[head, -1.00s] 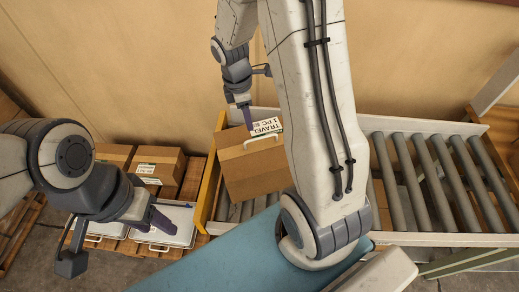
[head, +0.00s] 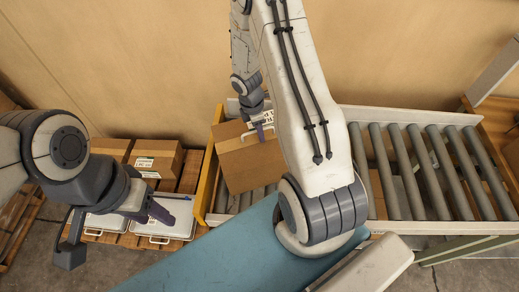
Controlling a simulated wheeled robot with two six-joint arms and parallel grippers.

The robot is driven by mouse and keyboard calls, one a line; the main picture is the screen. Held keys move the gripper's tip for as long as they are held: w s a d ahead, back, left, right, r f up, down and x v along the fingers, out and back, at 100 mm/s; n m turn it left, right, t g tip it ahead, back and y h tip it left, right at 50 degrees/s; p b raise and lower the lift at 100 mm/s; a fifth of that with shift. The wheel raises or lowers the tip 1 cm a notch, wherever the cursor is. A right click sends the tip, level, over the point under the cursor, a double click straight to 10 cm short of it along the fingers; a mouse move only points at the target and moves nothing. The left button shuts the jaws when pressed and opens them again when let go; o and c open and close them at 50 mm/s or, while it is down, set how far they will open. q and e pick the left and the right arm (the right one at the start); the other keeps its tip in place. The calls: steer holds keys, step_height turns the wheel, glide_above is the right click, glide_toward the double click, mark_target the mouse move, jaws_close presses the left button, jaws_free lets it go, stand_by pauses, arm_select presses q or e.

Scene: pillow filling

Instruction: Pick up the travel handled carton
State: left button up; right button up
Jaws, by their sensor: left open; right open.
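The travel handled carton (head: 246,165) is a brown box with a white handle and a white label on top. It sits tilted at the left end of the roller conveyor. My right gripper (head: 262,128) is over the carton's top, at the handle and label, with its jaws open; its arm covers the carton's right side. Whether the fingers straddle the handle cannot be told. My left gripper (head: 152,215) is open and empty at the left, above the white cases on the pallet.
The roller conveyor (head: 420,228) runs to the right, with another brown box (head: 376,195) partly hidden behind my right arm. White cases (head: 166,225) and brown cartons (head: 157,158) rest on a pallet at the left. A yellow end plate (head: 208,180) edges the conveyor.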

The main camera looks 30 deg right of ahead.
jaws_close()
stand_by(1.4)
